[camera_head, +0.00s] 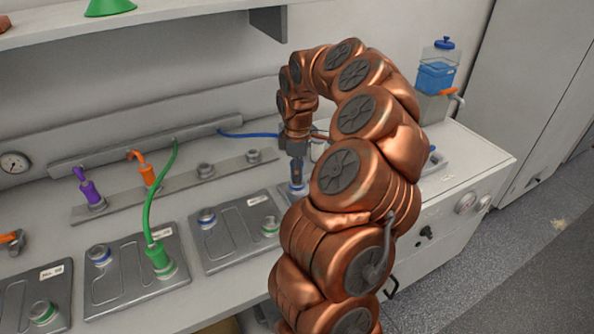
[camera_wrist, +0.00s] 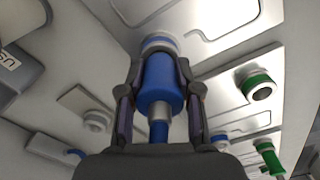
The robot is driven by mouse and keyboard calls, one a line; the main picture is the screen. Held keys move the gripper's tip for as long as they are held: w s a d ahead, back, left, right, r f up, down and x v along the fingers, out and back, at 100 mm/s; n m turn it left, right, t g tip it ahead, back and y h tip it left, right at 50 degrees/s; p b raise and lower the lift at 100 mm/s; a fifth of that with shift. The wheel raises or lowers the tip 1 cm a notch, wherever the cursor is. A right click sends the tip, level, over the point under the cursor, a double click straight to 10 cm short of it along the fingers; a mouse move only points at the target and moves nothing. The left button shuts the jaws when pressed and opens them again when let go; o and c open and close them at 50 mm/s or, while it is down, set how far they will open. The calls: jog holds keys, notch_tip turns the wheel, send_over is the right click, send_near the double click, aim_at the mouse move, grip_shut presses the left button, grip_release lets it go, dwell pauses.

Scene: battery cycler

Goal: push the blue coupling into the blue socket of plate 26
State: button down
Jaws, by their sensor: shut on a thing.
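In the wrist view a blue coupling (camera_wrist: 158,85) sits between the two fingers of my gripper (camera_wrist: 160,92), which is shut on it. The coupling's front end is at a blue-ringed socket (camera_wrist: 158,42) on a grey metal plate (camera_wrist: 205,18). They look lined up and at or close to contact; I cannot tell how deep the coupling is in. In the head view my gripper (camera_head: 297,176) points down over a plate mostly hidden behind my arm. Its number cannot be read.
A plate (camera_head: 235,238) with blue and green sockets lies left of my gripper. Further left, a green coupling (camera_head: 158,257) with a green hose stands on another plate (camera_head: 110,290). Purple (camera_head: 90,190) and orange (camera_head: 148,174) couplings stand on the rear strip (camera_head: 180,184). A blue-liquid container (camera_head: 436,76) stands back right.

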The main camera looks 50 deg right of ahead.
jog(key=shift+f+b, duration=0.3)
jog(key=shift+f, duration=0.2)
jog(key=c, duration=0.7)
grip_release()
jog(key=shift+r, duration=0.1)
jog(key=o, duration=0.3)
jog(key=shift+o, duration=0.2)
jog(key=shift+r, duration=0.1)
notch_tip(320, 180, up, 7)
jog(key=shift+f, duration=0.2)
jog(key=shift+r, duration=0.55)
